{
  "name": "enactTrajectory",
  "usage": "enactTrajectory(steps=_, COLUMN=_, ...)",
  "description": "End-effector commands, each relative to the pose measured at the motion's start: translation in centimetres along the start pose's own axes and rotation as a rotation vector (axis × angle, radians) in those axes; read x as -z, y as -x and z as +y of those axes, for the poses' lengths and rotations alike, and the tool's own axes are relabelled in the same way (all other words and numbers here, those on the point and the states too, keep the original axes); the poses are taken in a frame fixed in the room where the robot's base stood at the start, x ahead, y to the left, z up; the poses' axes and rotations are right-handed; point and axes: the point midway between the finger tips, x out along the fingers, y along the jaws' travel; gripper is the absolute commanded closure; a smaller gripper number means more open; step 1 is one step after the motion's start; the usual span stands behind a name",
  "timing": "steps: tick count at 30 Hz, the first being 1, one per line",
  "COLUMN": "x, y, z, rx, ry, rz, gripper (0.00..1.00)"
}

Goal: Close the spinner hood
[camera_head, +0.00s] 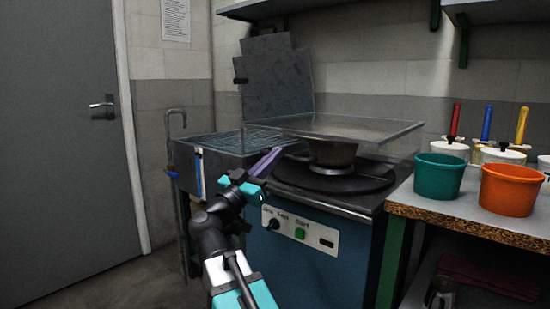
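The spinner (322,258) is a blue cabinet with a dark top and a control panel (300,231) with a knob and a green button. Its transparent hood (390,131) is a clear, flat-topped cover, raised above the dark round plate (345,183). My gripper (268,160), with purple fingers and a teal body, is at the front left of the spinner, near the hood's left side in the picture. The fingers look close together; their gap and any contact with the hood are unclear.
A metal sink-like tub (215,158) stands left of the spinner. At right, a workbench (475,218) holds a green bucket (439,178), an orange bucket (509,191) and white pots with coloured handles. Shelves hang above. Floor is free by the grey door (60,150).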

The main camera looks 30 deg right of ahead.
Motion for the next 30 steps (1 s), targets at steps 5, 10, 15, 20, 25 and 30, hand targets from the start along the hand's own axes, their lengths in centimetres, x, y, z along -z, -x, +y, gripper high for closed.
enactTrajectory(steps=5, x=-1.7, y=0.3, z=0.1, rx=-0.003, ry=-0.003, rz=-0.033, gripper=1.00)
enactTrajectory(steps=10, x=-1.8, y=0.9, z=0.1, rx=-0.004, ry=-0.003, rz=-0.031, gripper=1.00)
enactTrajectory(steps=15, x=-1.6, y=2.2, z=-0.1, rx=-0.003, ry=-0.004, rz=-0.023, gripper=1.00)
enactTrajectory(steps=20, x=-1.5, y=4.0, z=-0.2, rx=-0.003, ry=-0.003, rz=-0.017, gripper=1.00)
enactTrajectory(steps=25, x=-1.3, y=6.1, z=-0.4, rx=-0.004, ry=-0.003, rz=-0.008, gripper=1.00)
enactTrajectory(steps=30, x=-1.2, y=7.9, z=-0.5, rx=-0.007, ry=0.000, rz=-0.002, gripper=1.00)
